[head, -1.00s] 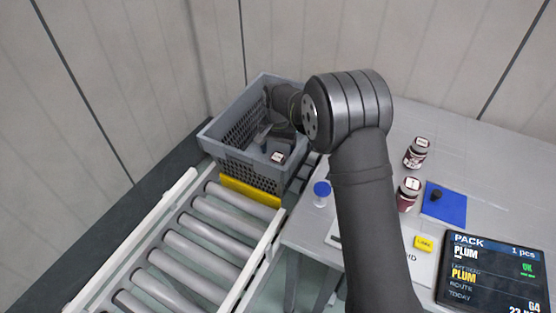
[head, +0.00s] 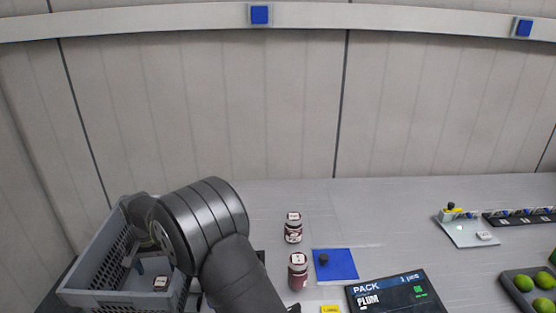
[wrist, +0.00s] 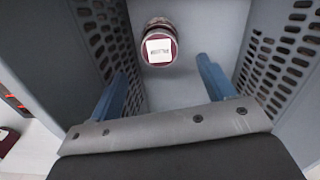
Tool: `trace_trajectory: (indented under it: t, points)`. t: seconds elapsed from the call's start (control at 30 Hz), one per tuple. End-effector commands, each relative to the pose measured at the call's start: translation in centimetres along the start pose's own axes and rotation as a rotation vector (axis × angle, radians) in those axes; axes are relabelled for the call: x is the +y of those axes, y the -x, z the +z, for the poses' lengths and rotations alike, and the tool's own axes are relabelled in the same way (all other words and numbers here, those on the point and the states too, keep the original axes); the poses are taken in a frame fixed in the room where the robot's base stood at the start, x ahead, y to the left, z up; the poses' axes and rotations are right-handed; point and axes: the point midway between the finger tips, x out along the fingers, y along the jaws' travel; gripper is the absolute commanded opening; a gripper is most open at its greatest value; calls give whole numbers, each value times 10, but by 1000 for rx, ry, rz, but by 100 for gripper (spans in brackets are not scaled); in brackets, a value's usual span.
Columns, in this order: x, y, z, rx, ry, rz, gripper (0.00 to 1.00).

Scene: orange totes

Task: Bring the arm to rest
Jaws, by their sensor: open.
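My gripper (wrist: 160,85) is open in the wrist view, its two blue fingers apart and nothing between them. It is inside or just over the grey crate (wrist: 95,40), whose slotted walls rise on both sides. A jar (wrist: 160,45) with a white label on its dark red lid lies ahead of the fingertips, apart from them. In the head view my arm reaches into the grey crate (head: 92,262) at the lower left, and the jar's lid (head: 160,282) shows inside. The arm's wrist hides part of the crate.
Two jars (head: 293,227) (head: 298,270) stand on the grey table beside a blue mat (head: 345,263) with a small dark object. A PACK screen (head: 398,293) is at the front. A tray of green fruit (head: 520,289) is at the right. The table's back middle is clear.

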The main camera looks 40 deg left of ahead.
Motion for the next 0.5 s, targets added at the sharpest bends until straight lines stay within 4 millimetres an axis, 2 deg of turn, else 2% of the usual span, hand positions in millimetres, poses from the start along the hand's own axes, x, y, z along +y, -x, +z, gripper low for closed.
trace_trajectory:
  t: [0.5]
  points:
    - [1,-105,1,-3,0,2,75]
